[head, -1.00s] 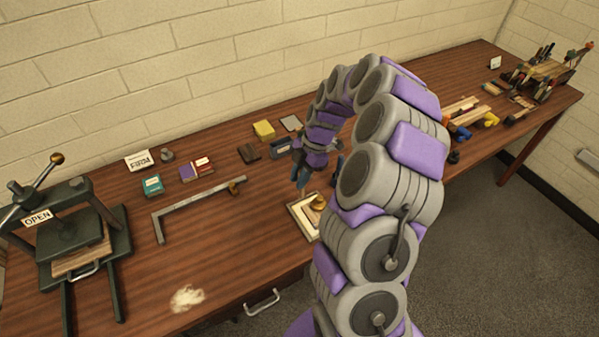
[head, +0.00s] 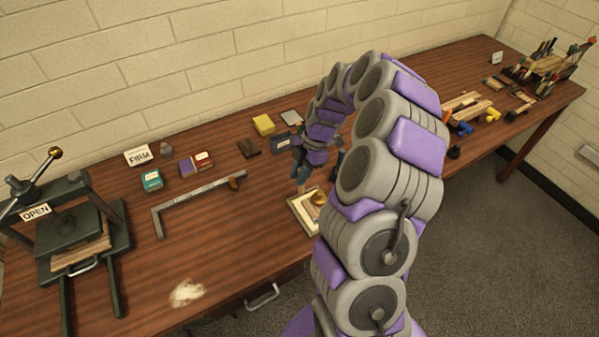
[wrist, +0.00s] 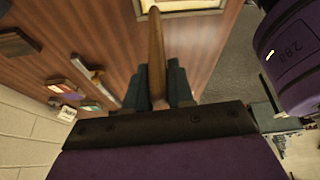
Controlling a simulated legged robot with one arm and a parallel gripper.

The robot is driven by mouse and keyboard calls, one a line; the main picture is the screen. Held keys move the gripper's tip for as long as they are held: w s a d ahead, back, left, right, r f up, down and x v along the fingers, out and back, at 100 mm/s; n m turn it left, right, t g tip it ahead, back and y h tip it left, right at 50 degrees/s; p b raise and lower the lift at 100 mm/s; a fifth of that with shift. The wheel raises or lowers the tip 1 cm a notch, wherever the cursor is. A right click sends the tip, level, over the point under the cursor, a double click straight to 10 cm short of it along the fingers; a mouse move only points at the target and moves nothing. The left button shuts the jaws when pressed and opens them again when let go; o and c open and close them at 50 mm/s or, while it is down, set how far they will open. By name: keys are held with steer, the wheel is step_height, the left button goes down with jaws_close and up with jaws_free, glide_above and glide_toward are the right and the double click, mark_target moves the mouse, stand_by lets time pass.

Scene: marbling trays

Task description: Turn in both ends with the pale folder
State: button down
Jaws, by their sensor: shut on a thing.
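My gripper (wrist: 153,88) is shut on a slim, tapered tan tool (wrist: 156,45), which I take to be the pale folder. The tool stands out between the blue-green fingers, its tip towards the board in the wrist view. In the head view, my gripper (head: 318,172) hangs above the back of a cream board with a darker border (head: 299,222) near the table's front edge. A brass weight (head: 318,198) stands on this board. My arm hides the board's right side. I cannot tell whether the tool touches the board or how the ends lie.
A metal square (head: 190,192) lies left of the board. Small blocks and boxes line the back, including a yellow one (head: 263,124). Tools and a rack (head: 548,66) fill the far right.

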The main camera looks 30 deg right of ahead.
steer(key=shift+f+b, duration=0.95)
steer(key=shift+f, duration=0.55)
steer(key=shift+d+b, duration=0.6)
stand_by(0.8)
steer(key=shift+d, duration=0.3)
steer(key=shift+b, duration=0.3)
steer(key=shift+d, duration=0.4)
steer(key=shift+d+b, duration=0.6)
steer(key=shift+b, duration=0.15)
stand_by(0.5)
steer(key=shift+d, duration=0.25)
steer(key=shift+d+b, duration=0.2)
steer(key=shift+b, duration=0.1)
stand_by(0.4)
